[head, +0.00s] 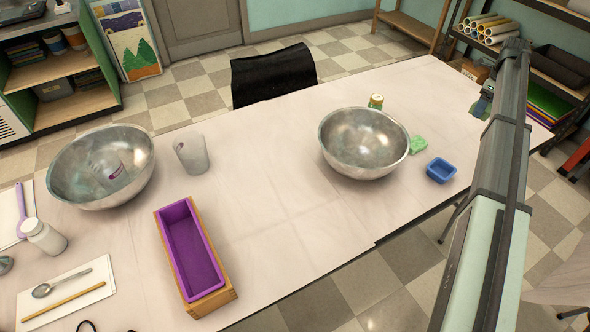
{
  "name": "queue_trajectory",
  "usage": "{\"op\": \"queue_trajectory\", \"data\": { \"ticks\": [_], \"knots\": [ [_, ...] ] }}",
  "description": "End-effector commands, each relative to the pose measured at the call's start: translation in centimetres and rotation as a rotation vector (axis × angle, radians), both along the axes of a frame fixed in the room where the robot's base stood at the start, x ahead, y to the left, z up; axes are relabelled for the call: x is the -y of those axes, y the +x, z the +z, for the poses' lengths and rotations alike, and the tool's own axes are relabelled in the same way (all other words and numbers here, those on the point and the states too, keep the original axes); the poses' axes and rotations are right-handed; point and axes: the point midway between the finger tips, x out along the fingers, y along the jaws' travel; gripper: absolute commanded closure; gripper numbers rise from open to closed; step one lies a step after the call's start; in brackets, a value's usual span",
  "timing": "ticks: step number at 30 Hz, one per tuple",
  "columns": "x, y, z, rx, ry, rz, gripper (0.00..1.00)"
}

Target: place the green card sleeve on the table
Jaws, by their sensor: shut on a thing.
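My gripper (487,93) is at the right, above the far right part of the table (270,220), mostly hidden behind my own arm. It is shut on a small dull green piece, which looks like the green card sleeve (482,106). The sleeve is held up near the table's right end; its full shape is hidden, and I cannot tell its exact height. The table is long and pale, with bare room in its middle and at its far right.
A metal bowl (364,143), a light green block (417,145), a blue tray (440,170) and a small jar (376,101) stand left of my arm. A second bowl (101,167), a cup (190,154) and a purple-lined wooden mould (194,255) are farther left. A black chair (273,74) stands behind.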

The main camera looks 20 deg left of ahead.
Motion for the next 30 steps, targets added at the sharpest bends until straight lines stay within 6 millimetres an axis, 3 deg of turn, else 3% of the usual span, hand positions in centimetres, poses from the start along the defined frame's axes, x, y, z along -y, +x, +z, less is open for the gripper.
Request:
{"op": "queue_trajectory", "data": {
  "ticks": [8,11,21,30],
  "knots": [
    [-5.5,1.3,0.3,0.000,0.000,0.085,0.53],
    [-8.5,1.9,0.3,0.000,0.000,0.131,0.53],
    [-22.7,3.1,0.3,0.000,0.000,0.349,0.53],
    [-35.9,2.3,0.3,0.000,0.000,0.550,0.53]
  ]
}}
